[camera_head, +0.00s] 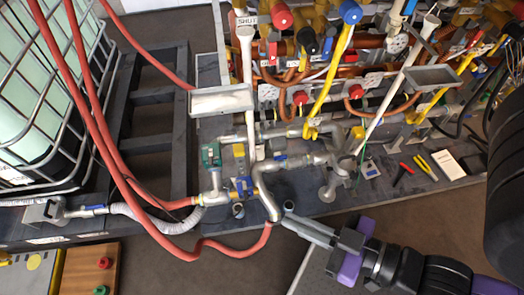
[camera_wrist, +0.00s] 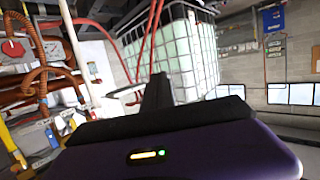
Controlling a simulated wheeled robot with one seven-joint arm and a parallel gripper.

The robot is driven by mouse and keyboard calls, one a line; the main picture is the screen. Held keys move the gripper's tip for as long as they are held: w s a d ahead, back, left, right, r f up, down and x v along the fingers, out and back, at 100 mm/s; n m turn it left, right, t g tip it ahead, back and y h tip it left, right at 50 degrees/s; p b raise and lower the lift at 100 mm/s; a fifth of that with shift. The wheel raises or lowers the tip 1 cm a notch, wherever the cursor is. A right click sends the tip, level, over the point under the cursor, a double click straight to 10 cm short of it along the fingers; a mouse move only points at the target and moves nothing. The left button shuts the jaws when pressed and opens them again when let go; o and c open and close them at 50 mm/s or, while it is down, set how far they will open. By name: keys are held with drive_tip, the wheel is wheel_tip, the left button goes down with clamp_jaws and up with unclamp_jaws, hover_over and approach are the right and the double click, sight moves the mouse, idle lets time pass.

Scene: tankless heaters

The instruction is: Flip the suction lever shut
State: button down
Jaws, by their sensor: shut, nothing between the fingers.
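Three blue valve levers show in the head view. One lever (camera_head: 245,186) sits on the pipework close to my gripper, one (camera_head: 281,158) is on the grey pipe above it, and one (camera_head: 94,208) is at the tank outlet. No readable label shows which is the suction lever. My gripper (camera_head: 287,219) is shut and empty. Its tips are beside the grey vertical pipe (camera_head: 266,197), below and right of the nearest lever. I cannot tell whether they touch the pipe. In the wrist view my dark fingers (camera_wrist: 157,95) point toward the caged tank.
Red hoses (camera_head: 90,120) loop across the left and end near my gripper. A ribbed grey hose (camera_head: 150,230) runs from the caged tank (camera_head: 35,90). Pliers (camera_head: 425,166) lie on the dark bench at right. Open floor (camera_head: 240,265) lies below the bench edge.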

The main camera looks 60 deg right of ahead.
drive_tip(key=shift+w+a, duration=0.15)
drive_tip(key=shift+w, duration=0.1)
drive_tip(key=w+d+f+m+g+h+b, duration=0.1)
drive_tip(key=w+d+f+m+g+b, duration=0.3)
drive_tip(key=f, duration=0.7)
drive_tip(key=w+d+f+n+h+b, duration=0.15)
drive_tip(key=w+d+f, duration=0.4)
drive_tip(key=f, duration=0.65)
drive_tip(key=w+d+f+m+g+h+b, duration=0.1)
drive_tip(key=w+d+f+m+g+b, duration=0.25)
drive_tip(key=f, duration=0.75)
drive_tip(key=w+d+f+m+g+b, duration=0.1)
drive_tip(key=w+d+f+b, duration=0.25)
drive_tip(key=d, duration=0.35)
drive_tip(key=w+d+f+m+g+b, duration=0.1)
drive_tip(key=w+d+f+b, duration=0.1)
drive_tip(key=w+d+f, duration=0.35)
drive_tip(key=d+r+m+g+b, duration=0.2)
drive_tip(key=d+g, duration=0.1)
drive_tip(key=d, duration=1.1)
drive_tip(key=shift+s+b, duration=0.35)
drive_tip(key=shift+s, duration=0.1)
